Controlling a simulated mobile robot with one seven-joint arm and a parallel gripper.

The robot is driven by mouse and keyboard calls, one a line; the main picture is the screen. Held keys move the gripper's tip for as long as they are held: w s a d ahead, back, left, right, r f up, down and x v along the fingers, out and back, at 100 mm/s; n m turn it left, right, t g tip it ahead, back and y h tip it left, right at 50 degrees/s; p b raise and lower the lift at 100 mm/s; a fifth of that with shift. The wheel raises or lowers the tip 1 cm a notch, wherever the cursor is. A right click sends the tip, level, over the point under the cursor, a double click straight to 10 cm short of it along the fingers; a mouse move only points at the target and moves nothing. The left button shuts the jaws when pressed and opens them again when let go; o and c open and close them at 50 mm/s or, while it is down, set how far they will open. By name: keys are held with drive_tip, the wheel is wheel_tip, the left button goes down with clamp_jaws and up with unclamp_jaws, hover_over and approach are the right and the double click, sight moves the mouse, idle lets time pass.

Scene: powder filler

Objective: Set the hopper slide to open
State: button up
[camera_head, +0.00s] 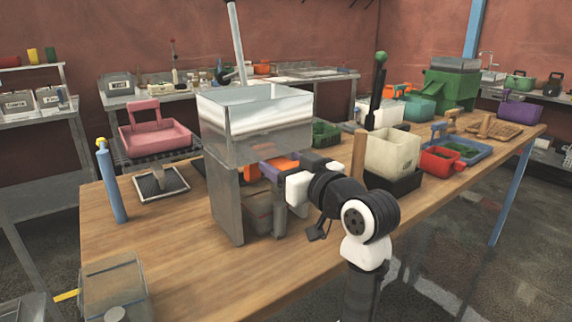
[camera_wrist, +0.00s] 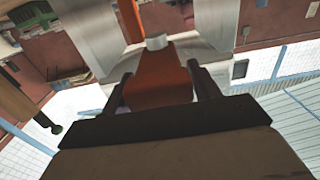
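The hopper is a clear-walled metal bin (camera_head: 255,125) on grey upright plates, standing on the wooden table in the head view. An orange slide (camera_head: 281,164) shows under its right side, partly hidden by my gripper and wrist. In the wrist view the orange slide (camera_wrist: 160,78) lies between the two dark fingers of my gripper (camera_wrist: 160,74), with a pale round knob (camera_wrist: 156,42) beyond it. The fingers are spread, one on each side of the slide. Narrow gaps seem to show; contact is not clear. How far the slide is pulled out is hidden.
A wooden post (camera_head: 359,156), a cream bin (camera_head: 392,153) and a red tray (camera_head: 441,160) stand right of my arm. A blue cylinder (camera_head: 112,182) and a pink bin (camera_head: 155,138) are at the left.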

drive_tip(key=c, duration=1)
drive_tip(key=v, duration=0.4)
drive_tip(key=shift+s+d, duration=0.1)
drive_tip(key=shift+s, duration=0.05)
drive_tip(key=o, duration=1.4)
drive_tip(key=shift+s, duration=0.1)
drive_tip(key=shift+d, duration=0.1)
drive_tip(key=b+v, duration=0.1)
drive_tip(key=v, duration=1.2)
drive_tip(key=shift+s+d+b, duration=0.2)
drive_tip(key=shift+s+b, duration=0.1)
drive_tip(key=shift+b, duration=0.1)
